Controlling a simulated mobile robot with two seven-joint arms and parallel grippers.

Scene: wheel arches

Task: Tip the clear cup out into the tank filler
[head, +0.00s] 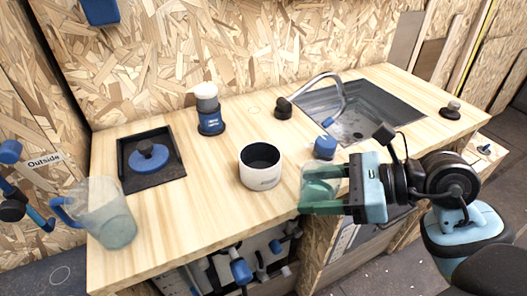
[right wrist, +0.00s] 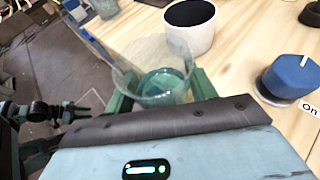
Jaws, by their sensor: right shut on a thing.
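The clear cup (head: 318,172) is in my right gripper (head: 322,194), near the counter's front edge. Its green fingers are on either side of it. In the right wrist view the cup (right wrist: 160,82) shows its open rim and a greenish lower part; I cannot tell whether that is contents. A white round vessel (head: 262,177) with a wide dark opening stands on the counter just left of the cup; it looks like the tank filler, but its lettering is too small to read. It also shows in the right wrist view (right wrist: 190,38).
A clear jug (head: 108,215) with a blue handle stands at the left. A blue-and-white bottle (head: 209,110) and a sink (head: 375,112) with tap are behind. A blue-capped knob (head: 325,147) is close behind the cup.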

